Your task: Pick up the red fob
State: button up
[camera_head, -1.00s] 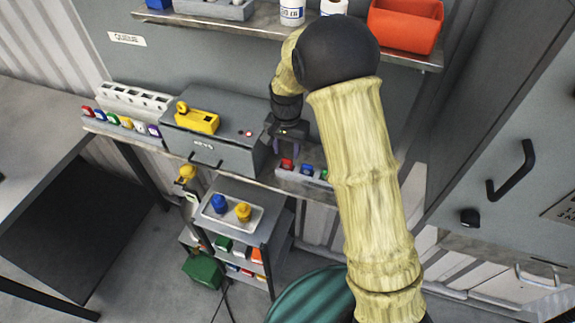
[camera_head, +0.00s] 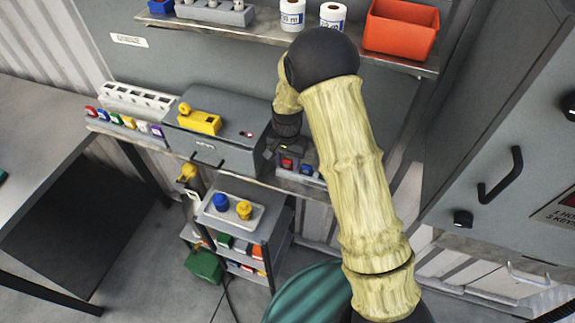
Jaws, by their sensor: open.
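A red fob (camera_head: 287,163) stands in a small grey rack on the bench, right of the grey key box (camera_head: 222,152), with a blue fob (camera_head: 307,170) to its right. My gripper (camera_head: 289,156) points down at this rack and is open, close around or just above the red fob. I cannot tell whether the fingers touch it. Another red fob (camera_head: 91,111) is at the left end of a row of coloured fobs on the bench's left side. The right part of the small rack is hidden by my arm.
A yellow device (camera_head: 199,122) lies on the key box. A white slotted holder (camera_head: 140,101) stands behind the left fob row. A shelf (camera_head: 220,21) above carries paper rolls and an orange bin (camera_head: 400,27). A cart (camera_head: 258,226) with a tray of blue and yellow items stands below.

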aim_at(287, 160)
jog(key=shift+c, duration=0.2)
jog(key=c, duration=0.7)
jog(key=shift+r, duration=0.1)
notch_tip(287, 160, up, 10)
jog(key=b, duration=0.3)
